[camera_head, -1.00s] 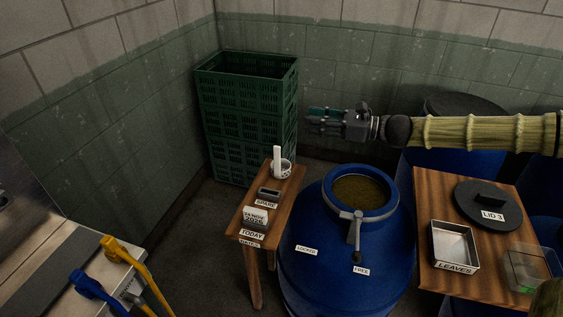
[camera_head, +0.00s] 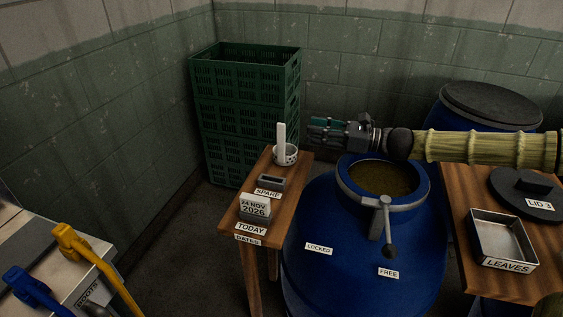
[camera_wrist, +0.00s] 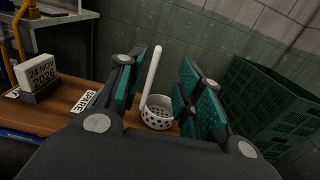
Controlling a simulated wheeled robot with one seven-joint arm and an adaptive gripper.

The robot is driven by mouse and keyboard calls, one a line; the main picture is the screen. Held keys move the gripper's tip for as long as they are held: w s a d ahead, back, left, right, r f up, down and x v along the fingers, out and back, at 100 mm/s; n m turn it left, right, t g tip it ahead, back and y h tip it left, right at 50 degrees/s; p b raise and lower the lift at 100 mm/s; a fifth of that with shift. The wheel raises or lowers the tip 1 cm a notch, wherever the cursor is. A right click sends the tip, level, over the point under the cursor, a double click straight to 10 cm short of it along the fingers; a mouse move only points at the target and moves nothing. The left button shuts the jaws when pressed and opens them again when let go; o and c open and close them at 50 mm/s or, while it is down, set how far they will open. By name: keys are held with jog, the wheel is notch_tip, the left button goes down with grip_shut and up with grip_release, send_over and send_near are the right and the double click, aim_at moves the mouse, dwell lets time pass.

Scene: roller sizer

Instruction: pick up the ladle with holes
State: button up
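The ladle with holes (camera_head: 286,155) is a white perforated cup with a tall white handle. It stands upright at the far end of a narrow wooden stand, handle pointing up. In the wrist view the ladle (camera_wrist: 157,116) shows between my fingers, farther off, with its handle in the gap. My gripper (camera_head: 318,130) is stretched out to the left above the barrel, its fingertips to the right of the handle in the head view. In the wrist view my gripper (camera_wrist: 160,85) has its teal finger pads wide apart, with nothing held between them.
The wooden stand (camera_head: 243,222) also bears a SPARE holder (camera_head: 271,181) and a date block (camera_head: 254,206). An open blue barrel (camera_head: 325,215) with a lever clamp (camera_head: 385,220) stands beside it. Green crates (camera_head: 243,110) are stacked behind. A table with a LEAVES tray (camera_head: 502,240) is at right.

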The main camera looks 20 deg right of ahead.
jog(key=f+b+x, duration=0.1)
jog(key=x, duration=0.9)
jog(key=shift+a+f, duration=0.3)
jog(key=shift+a, duration=0.1)
jog(key=shift+w, duration=0.15)
grip_shut()
